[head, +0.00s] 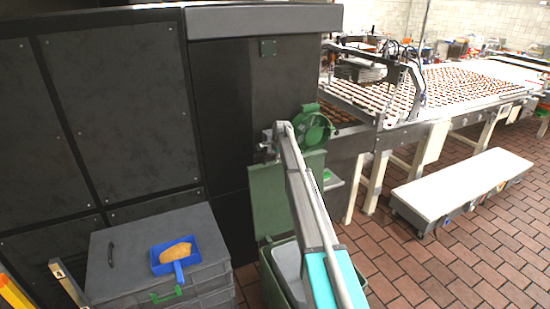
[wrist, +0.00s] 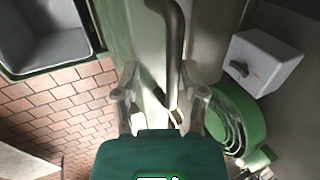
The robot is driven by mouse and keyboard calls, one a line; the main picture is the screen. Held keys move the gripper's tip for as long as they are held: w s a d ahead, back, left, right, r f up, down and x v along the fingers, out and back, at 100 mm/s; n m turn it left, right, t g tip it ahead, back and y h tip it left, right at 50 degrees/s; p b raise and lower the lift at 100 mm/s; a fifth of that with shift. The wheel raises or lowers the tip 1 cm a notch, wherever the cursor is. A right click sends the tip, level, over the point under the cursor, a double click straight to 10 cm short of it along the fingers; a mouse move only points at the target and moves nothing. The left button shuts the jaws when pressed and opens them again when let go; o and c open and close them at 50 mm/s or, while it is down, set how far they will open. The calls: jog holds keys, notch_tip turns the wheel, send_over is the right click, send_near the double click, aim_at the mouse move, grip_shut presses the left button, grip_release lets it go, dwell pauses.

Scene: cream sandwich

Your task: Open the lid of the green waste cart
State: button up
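The green waste cart (head: 268,283) stands below my arm, against the dark machine. Its lid (head: 266,200) stands upright at the back, partly hidden by my arm, and the grey inside (head: 287,262) shows. In the wrist view the cart's grey inside (wrist: 45,30) is at the upper left, with a green rim and panel beside it. My gripper (head: 268,143) is above the upright lid, beside a green wheel (head: 313,127). In the wrist view my gripper (wrist: 158,82) has its fingers apart, with nothing clearly held. A grey bar passes between them; whether it touches is unclear.
A grey box (head: 118,250) at the lower left carries a blue scoop (head: 163,262). A conveyor of sandwiches (head: 455,85) runs along the right. A low white-topped platform (head: 465,180) stands on the brick floor. A white box with a dark knob (wrist: 272,55) is near the wheel.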

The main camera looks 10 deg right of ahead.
jog(key=w+r+p, duration=0.2)
jog(key=r+p, duration=0.5)
jog(key=w+a+r+p, duration=0.1)
jog(key=w+r+p, duration=0.2)
jog(key=r+p, duration=0.4)
jog(key=shift+r, duration=0.15)
dwell(1.6)
dwell(0.6)
jog(key=s+a+f+n+g+b, duration=0.1)
jog(key=s+a+f+n+b, duration=0.3)
jog(key=s, duration=1.6)
jog(key=s+a+f+n+g+b, duration=0.2)
jog(key=s+f+n+b, duration=0.4)
jog(key=s+f+b, duration=0.6)
jog(key=s+a+f+n+g+b, duration=0.1)
jog(key=s+a+f+n+b, duration=0.4)
jog(key=s, duration=2.5)
notch_tip(320, 180, down, 5)
jog(key=b, duration=0.3)
jog(key=shift+s+a+n+h+b, duration=0.25)
jog(key=shift+a+n+h+b, duration=0.05)
jog(key=shift+a+n+h, duration=0.1)
jog(key=shift+r, duration=0.1)
